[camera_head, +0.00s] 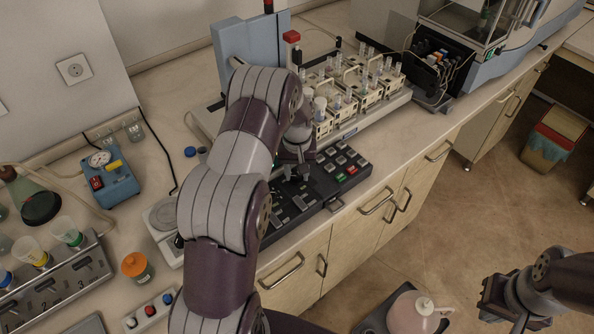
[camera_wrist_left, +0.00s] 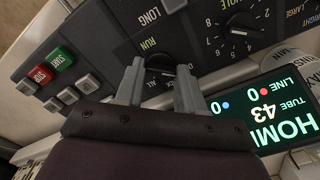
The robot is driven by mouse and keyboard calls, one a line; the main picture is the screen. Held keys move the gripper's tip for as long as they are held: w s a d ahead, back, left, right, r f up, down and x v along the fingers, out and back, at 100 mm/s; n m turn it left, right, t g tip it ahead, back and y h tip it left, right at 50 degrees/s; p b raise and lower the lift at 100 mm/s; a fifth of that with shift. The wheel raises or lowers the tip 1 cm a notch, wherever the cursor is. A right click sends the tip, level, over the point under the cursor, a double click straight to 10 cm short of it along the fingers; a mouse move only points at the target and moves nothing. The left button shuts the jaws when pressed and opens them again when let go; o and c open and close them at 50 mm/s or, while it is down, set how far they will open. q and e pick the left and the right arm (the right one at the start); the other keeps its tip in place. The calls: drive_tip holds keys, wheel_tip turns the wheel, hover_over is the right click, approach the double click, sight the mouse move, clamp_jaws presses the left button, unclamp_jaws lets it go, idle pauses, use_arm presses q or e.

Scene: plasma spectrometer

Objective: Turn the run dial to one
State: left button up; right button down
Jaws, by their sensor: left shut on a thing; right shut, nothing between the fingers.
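The run dial (camera_wrist_left: 160,66) is a round black knob under the yellow-green word RUN on a dark panel, in the left wrist view. In the head view my left gripper (camera_head: 297,172) is low over the control panel (camera_head: 292,205), and the dial cannot be made out there. My right gripper (camera_head: 502,300) is shut and empty over the floor at lower right.
The wrist view shows START (camera_wrist_left: 62,57) and STOP (camera_wrist_left: 41,75) buttons, a numbered dial (camera_wrist_left: 243,28), and a lit display (camera_wrist_left: 268,108) reading TUBE 43. A sampler rack (camera_head: 350,100) stands behind the panel. A blue gauge box (camera_head: 110,182) is at left.

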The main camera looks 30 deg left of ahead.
sight(297, 176)
use_arm(q)
drive_tip(key=o, duration=1)
drive_tip(key=shift+r, duration=0.1)
drive_tip(key=shift+o, duration=0.2)
drive_tip(key=shift+s, duration=0.1)
drive_tip(key=shift+r, duration=0.2)
wheel_tip(297, 176, up, 12)
drive_tip(key=shift+r, duration=0.15)
